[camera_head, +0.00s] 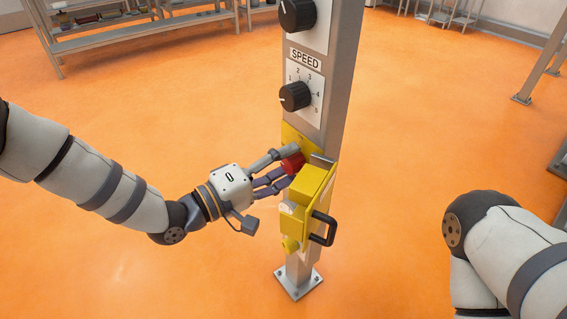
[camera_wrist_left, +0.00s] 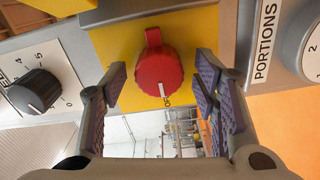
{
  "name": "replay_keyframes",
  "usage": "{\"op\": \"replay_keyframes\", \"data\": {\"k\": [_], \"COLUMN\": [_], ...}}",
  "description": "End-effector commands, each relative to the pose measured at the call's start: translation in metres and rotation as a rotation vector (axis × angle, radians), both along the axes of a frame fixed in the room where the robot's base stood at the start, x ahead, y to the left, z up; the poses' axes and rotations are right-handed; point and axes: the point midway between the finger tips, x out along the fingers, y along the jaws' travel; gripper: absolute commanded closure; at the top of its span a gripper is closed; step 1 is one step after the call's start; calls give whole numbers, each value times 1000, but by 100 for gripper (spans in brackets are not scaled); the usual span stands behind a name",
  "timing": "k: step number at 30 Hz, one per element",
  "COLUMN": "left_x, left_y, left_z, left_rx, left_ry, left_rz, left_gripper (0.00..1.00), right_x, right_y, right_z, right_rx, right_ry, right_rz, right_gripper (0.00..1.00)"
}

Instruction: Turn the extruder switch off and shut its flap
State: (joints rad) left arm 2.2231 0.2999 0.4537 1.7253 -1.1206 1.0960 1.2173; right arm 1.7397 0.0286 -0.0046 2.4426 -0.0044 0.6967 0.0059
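The red switch knob (camera_head: 292,163) sits on a yellow plate (camera_wrist_left: 118,42) on the grey post. In the left wrist view the red knob (camera_wrist_left: 154,72) has a tab at its top and a white mark low on its face, near partly hidden letters that begin "O". My left gripper (camera_head: 287,168) has its fingers on either side of the knob, with gaps visible on both sides in the wrist view. The yellow flap (camera_head: 312,183), a box-shaped cover with a black handle (camera_head: 323,229), stands open below and right of the knob. My right gripper is out of view.
A black SPEED dial (camera_head: 295,96) and another black dial (camera_head: 297,14) are above on the post. The post's foot (camera_head: 298,282) is bolted to the orange floor. Shelving (camera_head: 110,30) stands far back left. The floor around the post is clear.

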Motion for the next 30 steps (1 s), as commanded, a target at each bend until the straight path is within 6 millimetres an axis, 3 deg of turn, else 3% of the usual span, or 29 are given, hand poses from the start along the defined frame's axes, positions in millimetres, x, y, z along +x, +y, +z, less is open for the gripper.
{"op": "replay_keyframes", "data": {"k": [8,15,21,30], "left_x": [-4,-41,-65,-71], "left_y": [9,60,91,97], "left_z": [1,1,1,1], "left_rx": [0,-2,0,0], "left_ry": [-1,1,-1,-1], "left_rz": [3,6,3,0], "left_gripper": [46,46,46,46], "right_x": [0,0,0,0], "right_y": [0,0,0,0], "right_z": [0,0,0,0], "right_rx": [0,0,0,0], "right_ry": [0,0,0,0], "right_rz": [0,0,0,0], "right_gripper": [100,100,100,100]}}
